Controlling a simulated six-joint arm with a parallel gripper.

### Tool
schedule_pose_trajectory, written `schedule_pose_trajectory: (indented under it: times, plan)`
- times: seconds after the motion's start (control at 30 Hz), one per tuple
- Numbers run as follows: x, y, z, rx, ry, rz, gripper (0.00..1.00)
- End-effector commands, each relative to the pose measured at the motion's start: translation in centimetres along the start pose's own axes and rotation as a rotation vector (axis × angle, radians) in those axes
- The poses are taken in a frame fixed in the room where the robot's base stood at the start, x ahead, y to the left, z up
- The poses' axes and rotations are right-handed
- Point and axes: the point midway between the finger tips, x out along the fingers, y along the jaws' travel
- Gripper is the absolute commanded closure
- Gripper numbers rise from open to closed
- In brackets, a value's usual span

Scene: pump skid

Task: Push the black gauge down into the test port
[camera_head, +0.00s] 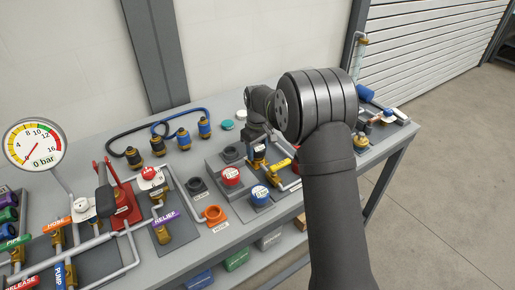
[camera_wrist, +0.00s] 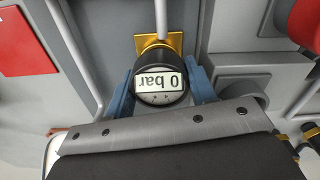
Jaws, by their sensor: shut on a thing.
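The black gauge (camera_wrist: 161,88), a round black body with a pale "0 bar" display, is between the two blue fingers of my gripper (camera_wrist: 160,92) in the wrist view. The fingers press on its left and right sides. A square brass fitting (camera_wrist: 145,43) shows just behind and below the gauge, with a grey pipe running up from it. The gauge covers the middle of this fitting, so I cannot tell how far the gauge sits in it. In the head view, my arm hides most of the gripper, and a brass fitting (camera_head: 259,164) shows just below it.
A red-topped part (camera_head: 230,175) and a blue-and-white-topped part (camera_head: 260,194) stand close by in the head view. An orange ring part (camera_head: 214,214) lies near the bench's front edge. A large dial gauge (camera_head: 34,146) and pipework fill the left. Hoses (camera_head: 180,125) lie behind.

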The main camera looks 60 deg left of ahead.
Motion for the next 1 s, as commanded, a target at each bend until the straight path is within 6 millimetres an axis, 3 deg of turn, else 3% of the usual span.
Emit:
schedule_pose_trajectory:
  times: [1.0]
  plan:
    - [1.8,0.0,0.0,0.000,0.000,0.000,0.77]
